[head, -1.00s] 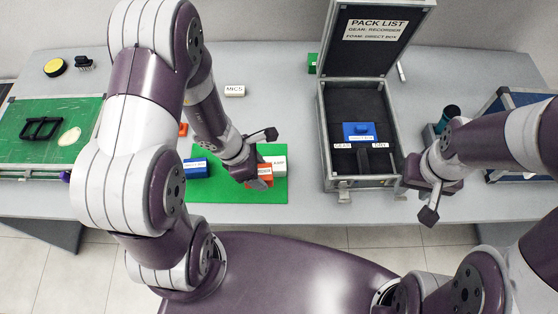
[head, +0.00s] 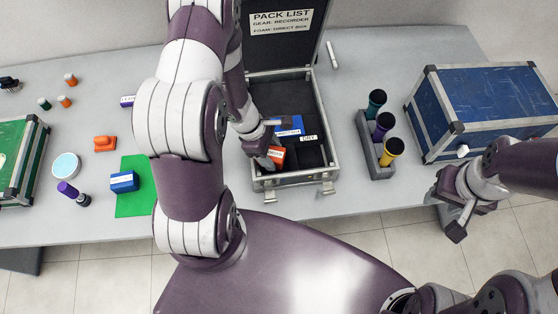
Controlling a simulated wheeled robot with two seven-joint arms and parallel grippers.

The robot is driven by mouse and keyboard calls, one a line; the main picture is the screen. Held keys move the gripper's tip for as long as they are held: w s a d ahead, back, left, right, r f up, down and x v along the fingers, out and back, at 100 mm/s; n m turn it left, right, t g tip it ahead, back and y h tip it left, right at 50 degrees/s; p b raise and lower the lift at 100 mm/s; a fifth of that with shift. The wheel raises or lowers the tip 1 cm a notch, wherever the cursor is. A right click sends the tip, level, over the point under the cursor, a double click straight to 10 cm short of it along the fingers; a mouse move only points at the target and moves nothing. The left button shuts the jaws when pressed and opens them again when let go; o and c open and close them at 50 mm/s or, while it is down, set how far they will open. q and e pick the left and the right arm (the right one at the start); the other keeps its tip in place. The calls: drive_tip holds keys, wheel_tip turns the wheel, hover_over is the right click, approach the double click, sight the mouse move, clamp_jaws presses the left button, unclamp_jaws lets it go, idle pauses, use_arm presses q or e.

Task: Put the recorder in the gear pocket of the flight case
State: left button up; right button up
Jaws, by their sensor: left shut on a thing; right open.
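The open flight case (head: 333,150) stands at the table's middle, its lid up with a pack list (head: 281,22) reading "GEAR: RECORDER, FOAM: DIRECT BOX". My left gripper (head: 268,152) is shut on the orange recorder (head: 278,155), which has a white label. It holds the recorder at the front left of the case, over or in the front-left pocket; I cannot tell whether it touches the floor. The GEAR label is hidden there. A blue direct box (head: 289,124) sits in the black foam behind. My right gripper (head: 455,215) is open and empty, off the table's front edge at right.
The DRY label (head: 309,138) marks the empty right pocket. A rack (head: 366,143) with three coloured cylinders stands right of the case, then a blue trunk (head: 480,105). Another blue box (head: 124,182) is on the green mat (head: 134,205). An orange object (head: 105,143) lies behind.

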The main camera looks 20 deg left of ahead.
sight(273, 160)
use_arm(q)
drive_tip(key=f, duration=0.4)
drive_tip(key=shift+w+d+f+b, duration=0.15)
drive_tip(key=shift+d+b, duration=0.05)
drive_tip(key=shift+b, duration=0.15)
drive_tip(key=shift+a, duration=0.15)
drive_tip(key=shift+f, duration=0.15)
drive_tip(key=o, duration=0.9)
drive_tip(key=shift+o, duration=0.2)
